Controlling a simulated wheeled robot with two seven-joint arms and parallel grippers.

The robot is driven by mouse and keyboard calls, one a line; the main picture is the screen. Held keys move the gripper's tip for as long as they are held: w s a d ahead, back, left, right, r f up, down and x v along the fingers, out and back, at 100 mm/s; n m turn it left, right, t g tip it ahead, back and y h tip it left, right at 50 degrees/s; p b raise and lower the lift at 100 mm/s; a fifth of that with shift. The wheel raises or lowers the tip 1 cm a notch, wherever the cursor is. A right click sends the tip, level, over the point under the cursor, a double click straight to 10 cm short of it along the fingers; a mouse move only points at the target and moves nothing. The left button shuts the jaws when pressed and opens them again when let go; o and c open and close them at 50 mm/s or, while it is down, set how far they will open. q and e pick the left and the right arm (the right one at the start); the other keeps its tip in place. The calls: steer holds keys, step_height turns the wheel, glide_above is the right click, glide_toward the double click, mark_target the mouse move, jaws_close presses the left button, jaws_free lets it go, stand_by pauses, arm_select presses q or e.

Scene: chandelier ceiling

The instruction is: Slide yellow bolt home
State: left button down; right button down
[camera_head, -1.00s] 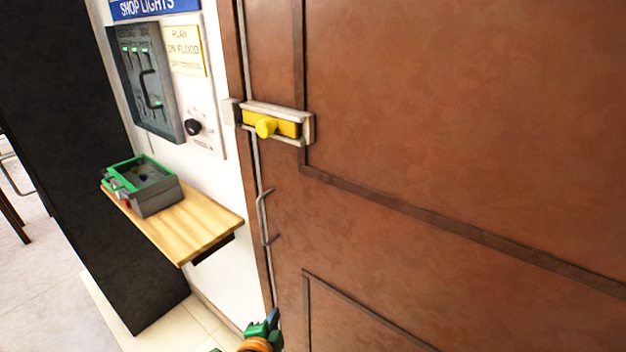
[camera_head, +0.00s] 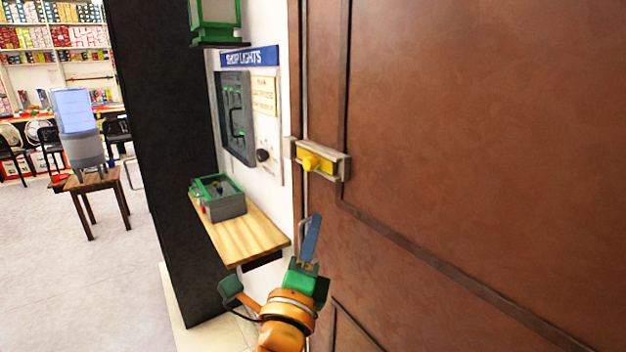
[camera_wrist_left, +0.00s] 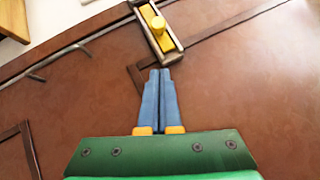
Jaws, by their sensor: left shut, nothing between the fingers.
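The yellow bolt (camera_head: 322,164) with its round knob sits in a pale metal housing (camera_head: 345,168) on the brown door, near the door's left edge. In the left wrist view the yellow bolt (camera_wrist_left: 152,22) and its housing (camera_wrist_left: 172,47) are at the top, just beyond my fingertips. My left gripper (camera_head: 312,222) is below the bolt in the head view, in front of the door. Its blue fingers (camera_wrist_left: 160,72) are together and empty, apart from the bolt. A small keeper (camera_head: 289,147) is on the frame left of the housing. My right gripper is not in view.
A wooden shelf (camera_head: 245,238) with a grey-green box (camera_head: 222,203) juts from the wall at left. A panel (camera_head: 236,115) and dark knob (camera_head: 263,155) are above it. Open floor lies far left.

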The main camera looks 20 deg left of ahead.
arm_select(q)
steer(key=p, duration=0.2)
glide_toward(318, 165)
steer(key=w+d, duration=0.2)
steer(key=w, duration=0.1)
steer(key=shift+w+a+r+p, duration=0.65)
steer(key=shift+a+r+p, duration=0.05)
steer(key=shift+p, duration=0.25)
steer(key=shift+w+a+r, duration=0.1)
steer(key=shift+w+a, duration=0.1)
steer(key=shift+a, duration=0.25)
steer(key=shift+w, duration=0.1)
